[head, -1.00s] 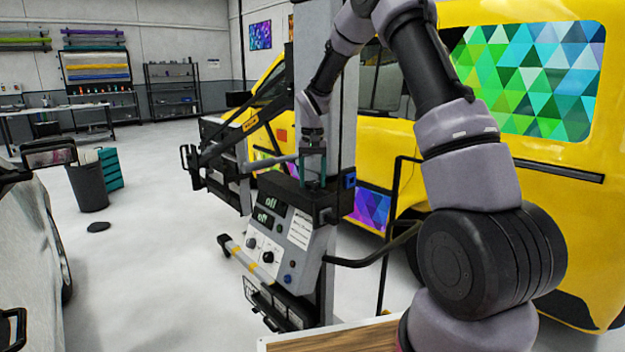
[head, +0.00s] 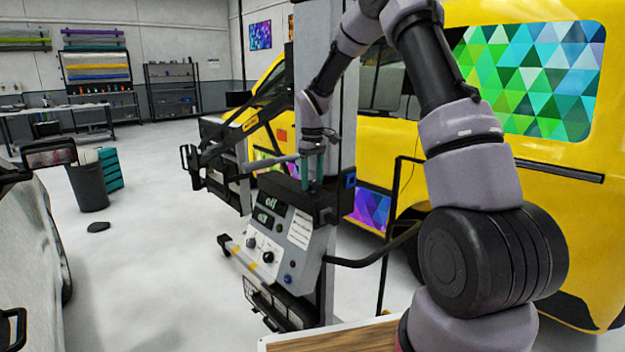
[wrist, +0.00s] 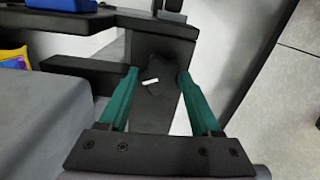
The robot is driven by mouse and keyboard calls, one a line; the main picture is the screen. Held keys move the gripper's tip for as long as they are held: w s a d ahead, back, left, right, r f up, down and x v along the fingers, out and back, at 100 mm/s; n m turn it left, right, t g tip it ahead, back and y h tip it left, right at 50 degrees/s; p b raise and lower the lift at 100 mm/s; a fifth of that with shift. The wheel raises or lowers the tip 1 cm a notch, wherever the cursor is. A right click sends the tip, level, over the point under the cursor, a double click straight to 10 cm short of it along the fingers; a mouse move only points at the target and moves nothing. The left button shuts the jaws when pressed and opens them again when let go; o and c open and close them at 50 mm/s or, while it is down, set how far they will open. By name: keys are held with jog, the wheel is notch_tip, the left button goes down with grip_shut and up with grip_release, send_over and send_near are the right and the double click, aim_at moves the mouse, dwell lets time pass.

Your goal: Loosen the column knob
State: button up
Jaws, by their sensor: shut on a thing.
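The column knob (wrist: 153,72) is dark and low, with a white mark on it, on top of a black bracket in the wrist view. My gripper (wrist: 158,77) points down at it, with one teal finger on each side. The fingers are shut on the knob, their tips at its sides. In the head view my gripper (head: 312,172) stands over the black collar (head: 290,190) on the grey column (head: 340,100). The knob itself is hard to make out there.
A grey control box (head: 283,235) with dials and displays hangs below the collar. A black bent bar (head: 375,256) sticks out to the right. The yellow van (head: 560,225) stands close behind the column. Open floor (head: 150,270) lies to the left.

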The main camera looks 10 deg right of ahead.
aim_at(313, 182)
jog(key=shift+r+n, duration=0.1)
jog(key=shift+n, duration=0.3)
jog(key=o, duration=1.4)
jog(key=shift+c, duration=0.2)
notch_tip(313, 182, up, 11)
